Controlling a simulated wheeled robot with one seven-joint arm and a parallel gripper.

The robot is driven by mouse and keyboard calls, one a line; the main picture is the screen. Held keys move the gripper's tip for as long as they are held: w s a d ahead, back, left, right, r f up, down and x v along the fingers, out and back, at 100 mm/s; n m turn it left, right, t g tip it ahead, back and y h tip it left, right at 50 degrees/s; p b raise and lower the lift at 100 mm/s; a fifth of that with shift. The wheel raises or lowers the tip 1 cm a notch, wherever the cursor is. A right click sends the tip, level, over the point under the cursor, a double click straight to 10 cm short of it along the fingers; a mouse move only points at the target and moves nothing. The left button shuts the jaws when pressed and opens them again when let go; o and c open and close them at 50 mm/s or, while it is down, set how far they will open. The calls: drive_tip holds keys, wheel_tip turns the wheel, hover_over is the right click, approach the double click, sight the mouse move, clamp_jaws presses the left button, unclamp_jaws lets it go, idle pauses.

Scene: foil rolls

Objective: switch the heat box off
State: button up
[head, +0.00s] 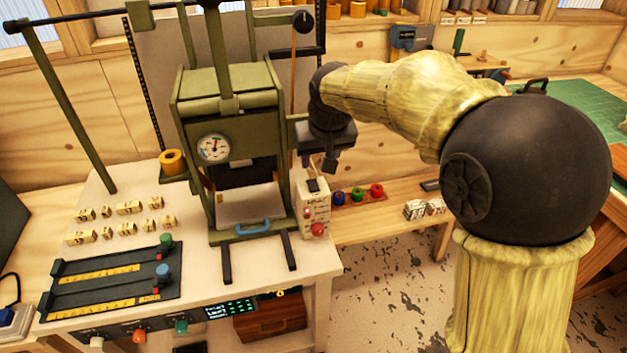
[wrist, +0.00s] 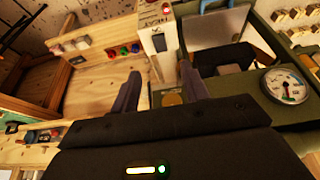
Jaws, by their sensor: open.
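A small cream box (head: 315,212), which looks like the heat box, stands at the right side of the green press. It has a dark switch (head: 313,185) on top and a red knob or lamp (head: 317,230) low on its front. In the wrist view the box (wrist: 157,62) shows beyond and between my fingertips, with the dark switch (wrist: 158,42) facing me. I cannot tell the switch's position. My gripper (head: 330,164) is just above the box in the head view. In the wrist view my gripper (wrist: 160,72) is open and empty, its fingers apart.
The green press (head: 228,110) with a round gauge (head: 213,147) stands close beside the box. A bench with red, green and blue rolls (head: 357,194) is to the right. Small stamped blocks (head: 128,208) and a slider board (head: 112,280) lie on the left.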

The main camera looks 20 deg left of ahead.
sight(313, 185)
drive_tip(key=x, duration=1.1)
drive_tip(key=shift+f, duration=0.25)
drive_tip(key=c, duration=1)
